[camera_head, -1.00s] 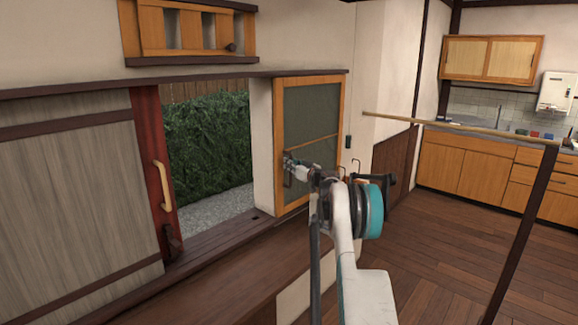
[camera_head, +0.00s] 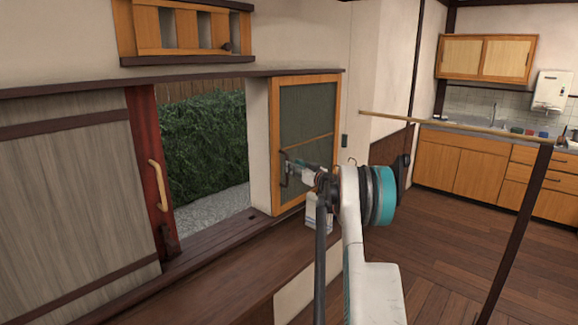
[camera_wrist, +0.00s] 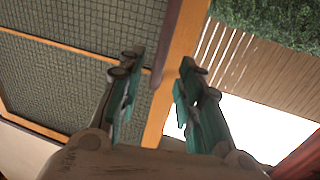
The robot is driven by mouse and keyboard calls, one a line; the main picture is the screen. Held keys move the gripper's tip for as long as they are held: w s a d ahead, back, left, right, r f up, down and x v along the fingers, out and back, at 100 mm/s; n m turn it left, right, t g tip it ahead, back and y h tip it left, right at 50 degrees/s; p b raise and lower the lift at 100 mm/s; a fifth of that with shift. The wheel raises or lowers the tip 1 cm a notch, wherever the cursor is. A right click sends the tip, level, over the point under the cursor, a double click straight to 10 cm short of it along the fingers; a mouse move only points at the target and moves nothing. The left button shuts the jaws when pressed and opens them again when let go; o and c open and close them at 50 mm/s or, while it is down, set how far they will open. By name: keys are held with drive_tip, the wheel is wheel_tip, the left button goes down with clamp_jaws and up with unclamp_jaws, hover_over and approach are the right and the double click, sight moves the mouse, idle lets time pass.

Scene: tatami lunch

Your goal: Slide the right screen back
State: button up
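The right screen (camera_head: 305,110) is an orange wooden frame with grey-green mesh, standing at the right of the opening. A dark upright handle (camera_head: 283,168) is on its left stile. My gripper (camera_head: 291,165) is at that handle, partly hidden by my own wrist. In the wrist view the teal fingers of my gripper (camera_wrist: 158,88) are apart, with the screen's orange stile (camera_wrist: 182,52) seen between them. A dark bar, apparently the handle (camera_wrist: 165,50), lies between the fingertips; I cannot tell whether they touch it.
A grey wooden panel (camera_head: 65,190) with a red edge and pale handle (camera_head: 158,185) stands left of the opening. A hedge (camera_head: 203,147) shows outside. A brown ledge (camera_head: 225,265) runs below. A thin rail (camera_head: 450,128) on a dark post (camera_head: 518,230) stands at right; floor lies beyond.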

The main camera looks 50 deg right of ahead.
drive_tip(key=s+a, duration=0.1)
drive_tip(key=s, duration=0.5)
idle(0.5)
